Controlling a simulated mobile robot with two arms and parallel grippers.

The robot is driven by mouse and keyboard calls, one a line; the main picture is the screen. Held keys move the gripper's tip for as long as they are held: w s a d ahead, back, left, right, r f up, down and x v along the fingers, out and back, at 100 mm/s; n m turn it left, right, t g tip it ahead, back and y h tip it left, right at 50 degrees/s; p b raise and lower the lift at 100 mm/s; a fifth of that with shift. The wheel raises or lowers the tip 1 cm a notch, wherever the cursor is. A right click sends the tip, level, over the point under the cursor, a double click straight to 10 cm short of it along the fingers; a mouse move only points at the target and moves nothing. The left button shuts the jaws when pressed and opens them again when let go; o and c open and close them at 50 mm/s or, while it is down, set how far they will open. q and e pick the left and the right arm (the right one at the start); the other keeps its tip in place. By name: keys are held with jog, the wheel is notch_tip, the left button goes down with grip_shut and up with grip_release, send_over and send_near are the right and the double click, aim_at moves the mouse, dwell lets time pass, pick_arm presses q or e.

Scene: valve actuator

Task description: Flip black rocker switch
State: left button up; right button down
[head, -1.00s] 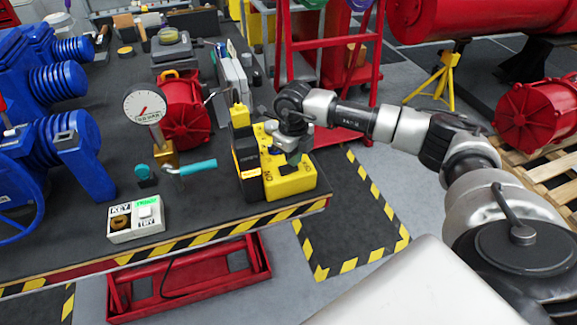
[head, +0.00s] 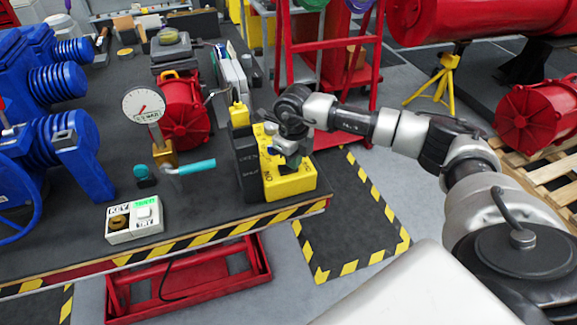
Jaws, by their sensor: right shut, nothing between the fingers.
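A yellow box (head: 289,182) stands at the front right corner of the workbench, joined to a black box (head: 245,170) with pale lettering on its front. My right gripper (head: 287,160) reaches down from the right over the top of the yellow box. Its fingers are shut with nothing between them, close to the top face; I cannot tell whether they touch it. Small dark parts show on that top face, but the black rocker switch cannot be made out for sure, as the gripper covers part of it. My left gripper is out of view.
A pressure gauge (head: 144,104) and a teal-handled valve (head: 194,168) stand left of the boxes. A white KEY/TRY box (head: 134,219) lies near the front edge. A red motor-like unit (head: 184,112) sits behind. The bench's striped edge (head: 215,229) runs along the front.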

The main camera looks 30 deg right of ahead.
jog(key=shift+r+p, duration=0.7)
jog(key=shift+r, duration=0.1)
jog(key=shift+r+p, duration=1.55)
jog(key=shift+r, duration=1.05)
jog(key=shift+f, duration=0.1)
